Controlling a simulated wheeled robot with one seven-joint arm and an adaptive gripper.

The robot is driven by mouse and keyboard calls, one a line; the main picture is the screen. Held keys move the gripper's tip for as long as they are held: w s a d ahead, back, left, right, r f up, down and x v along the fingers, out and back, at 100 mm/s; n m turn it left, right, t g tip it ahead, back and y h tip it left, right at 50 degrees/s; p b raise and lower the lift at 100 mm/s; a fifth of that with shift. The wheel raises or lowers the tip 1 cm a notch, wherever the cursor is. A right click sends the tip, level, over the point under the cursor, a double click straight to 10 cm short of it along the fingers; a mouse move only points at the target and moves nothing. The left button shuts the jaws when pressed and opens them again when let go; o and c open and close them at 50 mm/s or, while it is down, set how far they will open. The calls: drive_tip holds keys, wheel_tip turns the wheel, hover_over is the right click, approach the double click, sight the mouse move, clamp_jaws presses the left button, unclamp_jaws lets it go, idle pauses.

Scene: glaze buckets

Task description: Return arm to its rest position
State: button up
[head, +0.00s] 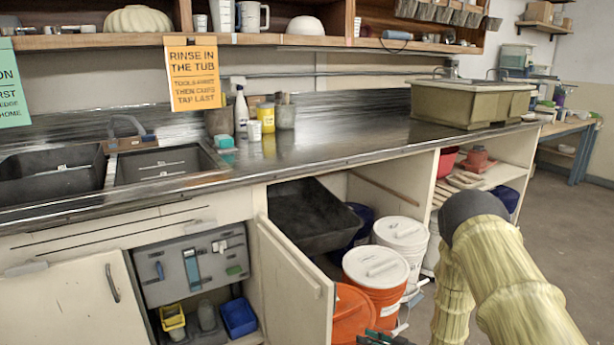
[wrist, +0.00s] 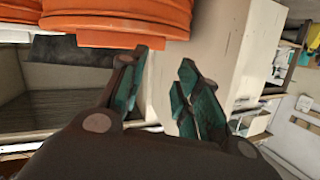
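My arm (head: 500,270), in a pale yellow ribbed cover, comes in at the lower right of the head view and bends down. My gripper (wrist: 163,72) shows two teal-padded fingers apart, with nothing between them. In the head view only a small part of my gripper (head: 384,338) shows at the bottom edge, beside an orange bucket (head: 352,310). In the wrist view an orange bucket (wrist: 120,22) is close beyond the fingers, and a pale panel is behind the gap. I cannot tell whether any finger touches the bucket.
An open cabinet door (head: 292,275) stands left of the buckets. An orange bucket with a white lid (head: 375,268) and a white bucket (head: 402,236) stand under the counter (head: 340,140). An olive tub (head: 470,103) sits on top. Floor (head: 572,225) at right is clear.

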drive_tip(key=s+d+f+m+g+h, duration=0.1)
drive_tip(key=s+f+m+g+h, duration=0.3)
drive_tip(key=s, duration=0.6)
drive_tip(key=s+d+f+h, duration=0.15)
drive_tip(key=s+f, duration=0.35)
drive_tip(key=s, duration=0.5)
drive_tip(key=s+f+m+g+h, duration=0.2)
drive_tip(key=s+f+h, duration=0.25)
drive_tip(key=s, duration=0.55)
drive_tip(key=s+d+r+m+g+h, duration=0.1)
drive_tip(key=s+r+g, duration=0.1)
drive_tip(key=s, duration=0.7)
drive_tip(key=s+d+r+m+g, duration=0.1)
drive_tip(key=s+g, duration=0.1)
drive_tip(key=s, duration=0.6)
wheel_tip(320, 180, up, 18)
drive_tip(key=p, duration=1.9)
drive_tip(key=shift+a+r, duration=0.25)
drive_tip(key=shift+d, duration=0.1)
